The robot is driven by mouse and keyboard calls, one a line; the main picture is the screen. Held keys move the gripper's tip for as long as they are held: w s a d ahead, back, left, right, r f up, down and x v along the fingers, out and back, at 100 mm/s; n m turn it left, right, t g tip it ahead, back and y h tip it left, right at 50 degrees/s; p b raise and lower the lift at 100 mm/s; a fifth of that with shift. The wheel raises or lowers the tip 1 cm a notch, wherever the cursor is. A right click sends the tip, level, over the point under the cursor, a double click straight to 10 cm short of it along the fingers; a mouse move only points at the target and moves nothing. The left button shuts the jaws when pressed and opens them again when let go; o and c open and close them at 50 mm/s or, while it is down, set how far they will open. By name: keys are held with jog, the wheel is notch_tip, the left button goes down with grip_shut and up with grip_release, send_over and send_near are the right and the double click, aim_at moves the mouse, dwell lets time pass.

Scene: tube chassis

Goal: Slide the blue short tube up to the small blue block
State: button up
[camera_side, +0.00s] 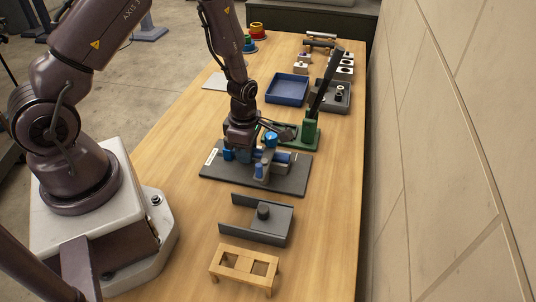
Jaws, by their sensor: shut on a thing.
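The dark chassis board (222,178) lies on the table with several blue parts on it. My gripper (241,155) is down at its left part and shut, with blue showing at its fingers. The piece it holds looks like the blue short tube (228,154), mostly hidden by the fingers. A small upright blue block (259,171) stands to the right and nearer the camera. A longer blue tube piece (282,157) lies further right, and a bright blue round part (270,140) stands behind. I cannot tell the gap between the held tube and the block.
A green stand (311,130) with a tall dark lever is behind the board at right. A blue tray (288,89) lies farther back. A grey open fixture (265,222) and a wooden frame (243,263) stand in front. Bare table (330,220) is at right.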

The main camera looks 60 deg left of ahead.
jog(key=shift+s+a, duration=0.25)
jog(key=o, duration=0.9)
notch_tip(320, 180, up, 12)
jog(key=s+d+r+m+t, duration=0.2)
jog(key=s+r+m, duration=0.4)
jog(key=r+m, duration=0.4)
jog(key=s+d+r+m+t, duration=0.3)
jog(key=s+d+r+m, duration=0.2)
jog(key=r+m, duration=0.6)
jog(key=shift+s+d+r+m+t, duration=0.25)
jog(key=shift+s+m, duration=0.6)
jog(key=shift+m, duration=2.15)
